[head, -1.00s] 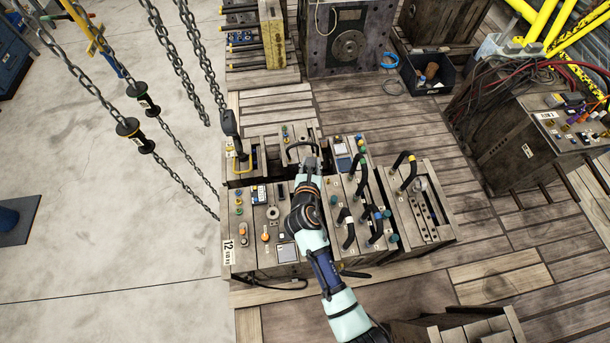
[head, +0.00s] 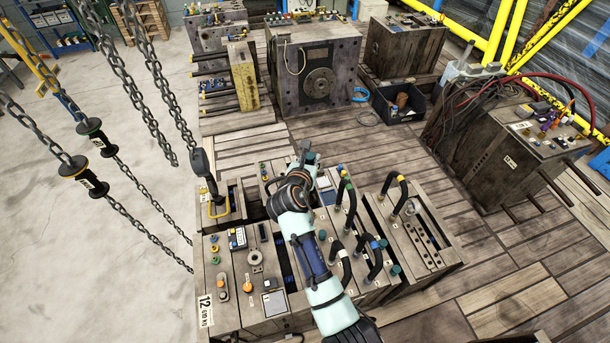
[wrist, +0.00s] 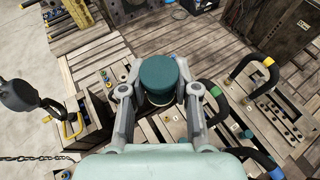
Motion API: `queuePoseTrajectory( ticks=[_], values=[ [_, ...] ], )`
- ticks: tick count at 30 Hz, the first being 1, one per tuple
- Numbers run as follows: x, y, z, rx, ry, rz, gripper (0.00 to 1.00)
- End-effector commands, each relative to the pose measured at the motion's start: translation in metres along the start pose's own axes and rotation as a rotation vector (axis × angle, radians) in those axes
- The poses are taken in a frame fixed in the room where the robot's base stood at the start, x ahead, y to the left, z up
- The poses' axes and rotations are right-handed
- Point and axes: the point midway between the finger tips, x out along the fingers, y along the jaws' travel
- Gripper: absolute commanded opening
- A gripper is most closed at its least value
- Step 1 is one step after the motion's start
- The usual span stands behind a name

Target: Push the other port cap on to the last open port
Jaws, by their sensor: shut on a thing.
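In the wrist view, my gripper (wrist: 158,90) is shut on a teal port cap (wrist: 158,70), a short cylinder gripped from both sides. In the head view, my gripper (head: 305,152) is above the far part of the near mould (head: 235,318), and the cap (head: 311,158) shows at its tip. Another teal cap-like piece (head: 396,269) sits low on the right part of this mould. I cannot make out the open port; my arm and gripper hide part of the mould top.
Black bent hoses (head: 348,205) with coloured ends stand up right of my arm. Chains and a lifting hook (head: 204,175) hang at the left. More moulds (head: 315,60) and a black bin (head: 398,103) are behind. The floor at left is largely clear.

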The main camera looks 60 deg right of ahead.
Motion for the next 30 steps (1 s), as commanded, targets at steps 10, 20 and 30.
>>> queuePoseTrajectory(
  ticks=[10,20,30],
  values=[
    [0.033,-0.005,0.006,0.027,-0.001,-0.064,0.02],
    [0.057,-0.009,0.017,0.049,-0.002,-0.118,0.02],
    [0.074,-0.012,-0.005,0.054,0.002,-0.136,0.02]
  ],
)
